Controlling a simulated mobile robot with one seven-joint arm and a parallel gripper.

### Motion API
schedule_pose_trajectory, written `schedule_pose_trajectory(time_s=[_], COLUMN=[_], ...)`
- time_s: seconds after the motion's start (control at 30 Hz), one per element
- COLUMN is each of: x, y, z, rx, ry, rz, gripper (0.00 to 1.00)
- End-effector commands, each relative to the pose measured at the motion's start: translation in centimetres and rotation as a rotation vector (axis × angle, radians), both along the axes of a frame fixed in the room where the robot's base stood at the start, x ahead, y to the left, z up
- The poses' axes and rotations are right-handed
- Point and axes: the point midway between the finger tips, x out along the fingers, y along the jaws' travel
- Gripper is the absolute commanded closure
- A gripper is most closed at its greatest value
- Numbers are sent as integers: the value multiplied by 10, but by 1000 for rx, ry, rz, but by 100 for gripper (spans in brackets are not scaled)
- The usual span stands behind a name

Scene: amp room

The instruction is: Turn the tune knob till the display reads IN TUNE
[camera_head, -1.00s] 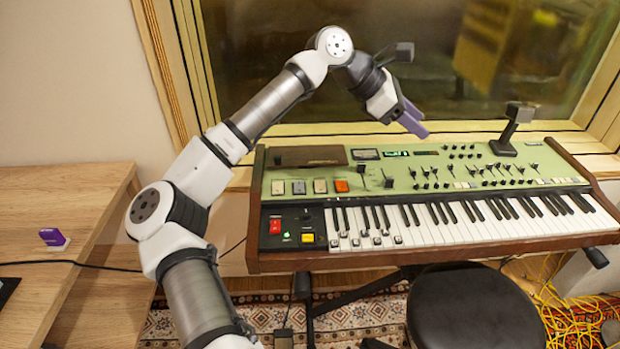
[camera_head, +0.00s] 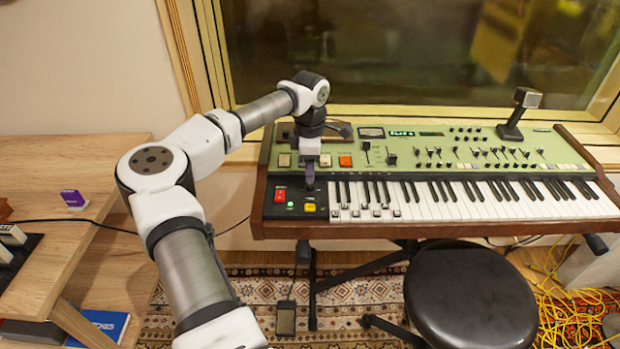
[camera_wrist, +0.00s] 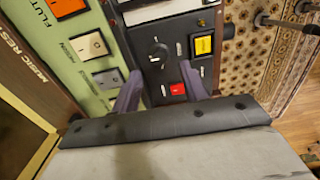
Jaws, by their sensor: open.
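The synthesizer (camera_head: 470,152) has a green panel, a keyboard and a black control block at its left end. A round black knob (camera_wrist: 158,54) with a pale pointer line sits on that block in the wrist view; I take it for the tune knob. In the head view it is mostly hidden by my gripper. The green-lit display (camera_head: 402,133) is at the panel's top; its text is too small to read. My gripper (camera_head: 310,182) points down above the control block. In the wrist view its purple fingers (camera_wrist: 160,92) are apart and empty, with the knob beyond their tips.
Beside the knob are a red switch (camera_wrist: 184,88) and a yellow button (camera_wrist: 203,45). Square tabs, including an orange one (camera_head: 345,161), line the green panel near my wrist. A black stool (camera_head: 470,305) stands in front. A wooden desk (camera_head: 60,165) is at left.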

Motion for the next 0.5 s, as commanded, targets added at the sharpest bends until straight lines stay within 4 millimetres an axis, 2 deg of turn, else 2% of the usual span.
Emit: schedule_pose_trajectory(time_s=[0.2, 0.33, 0.5], x=[0, 0, 0], y=[-1, -1, -1], z=[-35, -46, -51], rx=[-1, -2, -1], ry=[1, 0, -1], rz=[0, 0, 0], gripper=[56, 56, 56])
